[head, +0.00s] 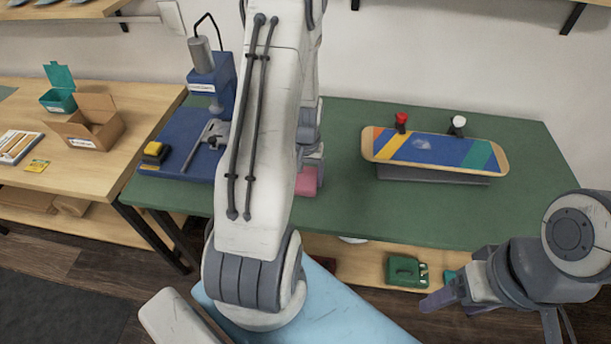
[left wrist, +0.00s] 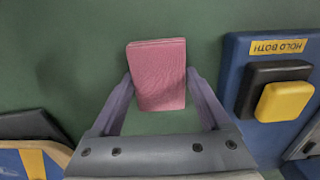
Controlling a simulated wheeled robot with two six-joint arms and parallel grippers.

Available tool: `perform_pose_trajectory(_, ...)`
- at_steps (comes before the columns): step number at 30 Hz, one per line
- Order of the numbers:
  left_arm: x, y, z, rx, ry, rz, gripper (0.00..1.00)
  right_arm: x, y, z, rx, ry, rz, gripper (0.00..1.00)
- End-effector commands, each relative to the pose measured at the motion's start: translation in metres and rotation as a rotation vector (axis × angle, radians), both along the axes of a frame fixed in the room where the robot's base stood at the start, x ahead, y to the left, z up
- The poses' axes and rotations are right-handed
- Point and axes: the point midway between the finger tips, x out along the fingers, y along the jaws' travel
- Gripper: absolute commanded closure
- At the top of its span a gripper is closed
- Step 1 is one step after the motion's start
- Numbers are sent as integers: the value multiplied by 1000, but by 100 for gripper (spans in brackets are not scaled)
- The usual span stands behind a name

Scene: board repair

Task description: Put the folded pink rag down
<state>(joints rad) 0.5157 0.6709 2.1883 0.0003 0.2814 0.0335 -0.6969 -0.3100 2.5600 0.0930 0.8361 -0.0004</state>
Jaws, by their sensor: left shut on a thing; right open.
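The folded pink rag (left wrist: 157,75) is a small flat block between the fingers of my left gripper (left wrist: 160,88) in the left wrist view. The gripper is shut on it. In the head view a bit of the rag (head: 306,182) shows beside my left arm, which hides most of that gripper. The rag is over the green bench top (head: 345,215); I cannot tell whether it touches the surface. My right gripper (head: 452,302) is open and empty at the lower right, in front of the bench.
A blue press (head: 208,88) with a yellow-and-black button box (head: 154,153) stands left of the rag. A striped skateboard deck (head: 435,152) rests on a grey stand to the right. Bare green bench lies between them. A wooden table (head: 110,182) stands further left.

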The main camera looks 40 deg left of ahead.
Motion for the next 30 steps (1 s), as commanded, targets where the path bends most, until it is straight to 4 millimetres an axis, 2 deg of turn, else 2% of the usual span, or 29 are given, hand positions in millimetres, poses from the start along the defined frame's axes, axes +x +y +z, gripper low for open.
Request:
perform_pose_trajectory(1,0,0,-1,0,0,0,9,0,0,0,0,0,0,30)
perform_pose_trajectory(2,0,0,0,0,0,0,0,0,0,0,0,0,0,30)
perform_pose_trajectory(9,0,0,1,0,0,0,0,0,0,0,0,0,0,30)
perform_pose_trajectory(13,1,0,9,1,-2,0,0,0,0,2,0,0,0,30)
perform_pose_trajectory(17,1,1,32,3,-5,0,0,0,0,3,0,0,0,30)
perform_pose_trajectory(24,1,1,85,3,-5,0,0,0,0,6,0,0,0,30)
perform_pose_trajectory(30,1,0,114,2,-3,0,0,0,0,7,0,0,0,30)
